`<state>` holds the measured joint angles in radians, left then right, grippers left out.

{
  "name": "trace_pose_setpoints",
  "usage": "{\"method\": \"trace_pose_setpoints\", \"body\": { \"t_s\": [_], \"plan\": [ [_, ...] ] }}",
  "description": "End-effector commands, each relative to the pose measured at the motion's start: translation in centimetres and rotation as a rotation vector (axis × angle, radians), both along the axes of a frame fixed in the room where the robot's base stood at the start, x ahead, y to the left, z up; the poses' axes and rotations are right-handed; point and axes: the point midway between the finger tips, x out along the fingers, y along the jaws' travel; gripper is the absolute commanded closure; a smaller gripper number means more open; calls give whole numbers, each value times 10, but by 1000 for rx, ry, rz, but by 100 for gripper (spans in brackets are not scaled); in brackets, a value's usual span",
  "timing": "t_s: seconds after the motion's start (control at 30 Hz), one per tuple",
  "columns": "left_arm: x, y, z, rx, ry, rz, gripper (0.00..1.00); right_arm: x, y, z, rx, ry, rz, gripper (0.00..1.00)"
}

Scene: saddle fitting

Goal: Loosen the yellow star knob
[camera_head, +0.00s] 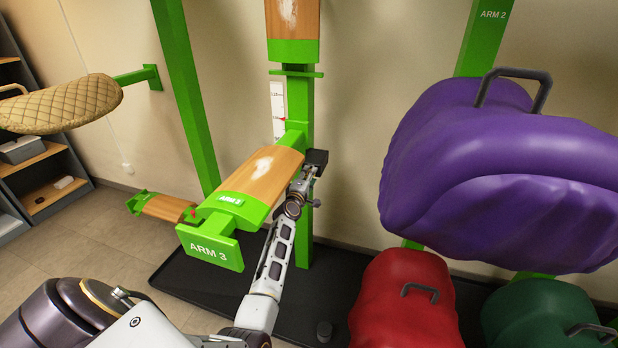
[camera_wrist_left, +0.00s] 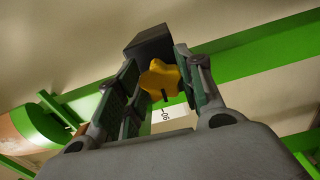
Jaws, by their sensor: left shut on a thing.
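The yellow star knob (camera_wrist_left: 162,79) shows in the left wrist view, in front of a dark block (camera_wrist_left: 152,42). My left gripper (camera_wrist_left: 158,84) has its fingers on either side of the knob and is shut on it. In the head view my left gripper (camera_head: 308,174) is at the right side of the wooden-topped green arm marked ARM 3 (camera_head: 215,249), by the dark block (camera_head: 317,157) at the post. The knob cannot be made out in the head view. My right gripper is not in view.
A green post (camera_head: 300,105) with a white scale (camera_head: 278,110) rises behind ARM 3. A purple saddle (camera_head: 500,180) hangs at the right, above a red one (camera_head: 405,310) and a dark green one (camera_head: 545,315). A tan quilted saddle (camera_head: 62,104) is at the left.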

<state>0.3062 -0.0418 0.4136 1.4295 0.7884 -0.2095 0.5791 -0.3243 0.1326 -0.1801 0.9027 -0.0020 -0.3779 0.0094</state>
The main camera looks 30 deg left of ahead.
Motion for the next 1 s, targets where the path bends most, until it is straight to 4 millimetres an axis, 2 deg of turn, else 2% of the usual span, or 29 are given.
{"method": "trace_pose_setpoints", "body": {
  "t_s": [0.2, 0.23, 0.4, 1.0],
  "plan": [
    [0, 1, -1, 1, 1, 1, 86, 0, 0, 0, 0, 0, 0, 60],
    [0, 1, -1, 1, 1, 1, 60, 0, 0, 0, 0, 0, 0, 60],
    [0, 0, 0, 1, 1, 1, 39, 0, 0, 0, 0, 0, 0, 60],
    [-6, -2, -1, 1, 0, -1, 39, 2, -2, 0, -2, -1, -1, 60]
  ]
}}
